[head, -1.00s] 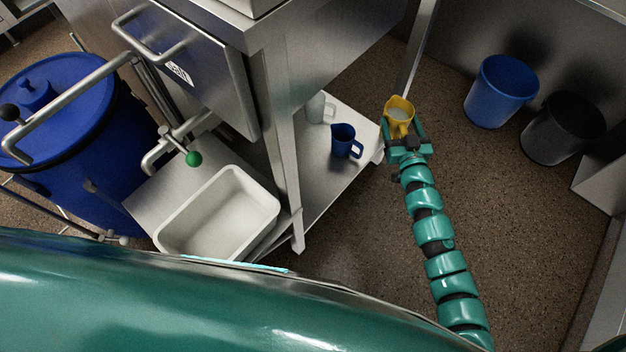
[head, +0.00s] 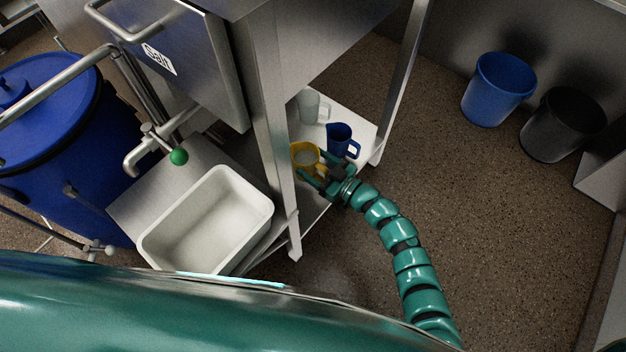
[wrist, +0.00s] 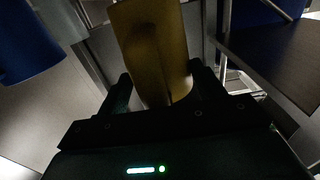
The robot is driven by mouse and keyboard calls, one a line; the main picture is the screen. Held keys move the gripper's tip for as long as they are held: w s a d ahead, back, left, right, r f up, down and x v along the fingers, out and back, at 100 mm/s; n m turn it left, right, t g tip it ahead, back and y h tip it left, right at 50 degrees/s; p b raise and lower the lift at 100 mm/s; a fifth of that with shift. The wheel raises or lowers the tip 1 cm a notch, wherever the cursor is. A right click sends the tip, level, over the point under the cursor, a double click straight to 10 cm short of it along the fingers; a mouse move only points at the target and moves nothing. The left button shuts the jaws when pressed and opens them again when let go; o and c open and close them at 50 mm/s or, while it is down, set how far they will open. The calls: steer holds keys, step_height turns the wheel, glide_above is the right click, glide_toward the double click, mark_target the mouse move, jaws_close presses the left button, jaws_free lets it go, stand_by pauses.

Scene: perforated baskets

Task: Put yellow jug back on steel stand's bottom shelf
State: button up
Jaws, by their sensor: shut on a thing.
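The yellow jug (head: 304,154) is in my gripper (head: 325,175), which is shut on it. In the head view the jug appears over the bottom shelf (head: 309,205) of the steel stand (head: 266,120), just right of the stand's front leg and left of the blue jug. I cannot tell whether its base touches the shelf. In the wrist view the yellow jug (wrist: 150,50) fills the upper middle between the two fingers (wrist: 160,95), and its lower part is partly hidden by the gripper.
A blue jug (head: 338,138) and a pale grey jug (head: 309,106) stand on the same shelf close by. A white basin (head: 205,222) is left of the stand's front leg. A blue bin (head: 498,90) and a black bin (head: 562,125) stand at the right.

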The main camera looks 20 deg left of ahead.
step_height(320, 180, down, 7)
steer(key=b, duration=0.3)
steer(key=shift+r+b, duration=0.1)
steer(key=shift+b, duration=0.25)
steer(key=shift+r, duration=0.1)
steer(key=o, duration=1.3)
steer(key=shift+o, duration=0.2)
steer(key=shift+d, duration=0.2)
steer(key=p+v, duration=0.5)
steer(key=v, duration=0.6)
steer(key=shift+s+d, duration=0.15)
steer(key=shift+d, duration=0.15)
